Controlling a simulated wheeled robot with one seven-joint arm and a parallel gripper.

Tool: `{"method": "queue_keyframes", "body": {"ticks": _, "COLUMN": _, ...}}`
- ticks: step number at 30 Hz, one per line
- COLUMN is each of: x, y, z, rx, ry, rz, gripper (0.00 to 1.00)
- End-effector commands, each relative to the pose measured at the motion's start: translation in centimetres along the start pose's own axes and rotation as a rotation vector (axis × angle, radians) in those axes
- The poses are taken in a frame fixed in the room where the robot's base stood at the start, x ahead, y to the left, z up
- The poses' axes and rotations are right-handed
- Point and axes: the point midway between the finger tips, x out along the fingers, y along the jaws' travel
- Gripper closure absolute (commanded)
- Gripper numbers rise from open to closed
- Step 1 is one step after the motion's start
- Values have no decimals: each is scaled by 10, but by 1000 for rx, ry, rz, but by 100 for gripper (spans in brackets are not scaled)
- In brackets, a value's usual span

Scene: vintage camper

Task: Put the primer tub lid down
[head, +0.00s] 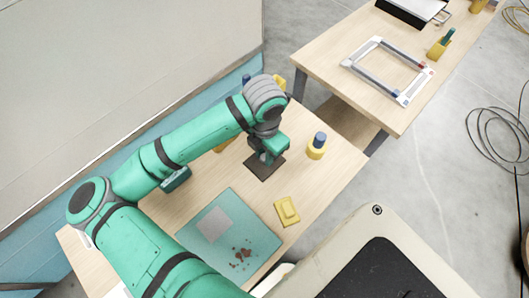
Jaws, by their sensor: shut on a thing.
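My gripper (267,158) points down over a dark square pad (264,172) on the near wooden table. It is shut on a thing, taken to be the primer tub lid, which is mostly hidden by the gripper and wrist. I cannot tell whether the lid touches the pad. A yellow round holder with a dark blue top (317,146) stands just right of the pad, apart from my gripper. I cannot tell whether it is the primer tub.
The near table (325,180) also bears a yellow block (287,211) and a teal mat (258,222) with a grey square and brown flakes. Bare wood lies right of the pad. A second table (330,75) holding a white frame (388,70) stands behind at right.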

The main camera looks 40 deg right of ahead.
Motion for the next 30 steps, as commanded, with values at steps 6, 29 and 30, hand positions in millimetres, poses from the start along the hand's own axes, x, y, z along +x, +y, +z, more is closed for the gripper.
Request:
{"method": "queue_keyframes", "body": {"ticks": 6, "x": 5, "y": 0, "z": 0, "rx": 0, "ry": 0, "rz": 0, "gripper": 100}}
{"method": "queue_keyframes", "body": {"ticks": 29, "x": 2, "y": 1, "z": 0, "rx": 0, "ry": -1, "rz": 2, "gripper": 59}}
{"method": "queue_keyframes", "body": {"ticks": 30, "x": -2, "y": 1, "z": 0, "rx": 0, "ry": -1, "rz": 3, "gripper": 59}}
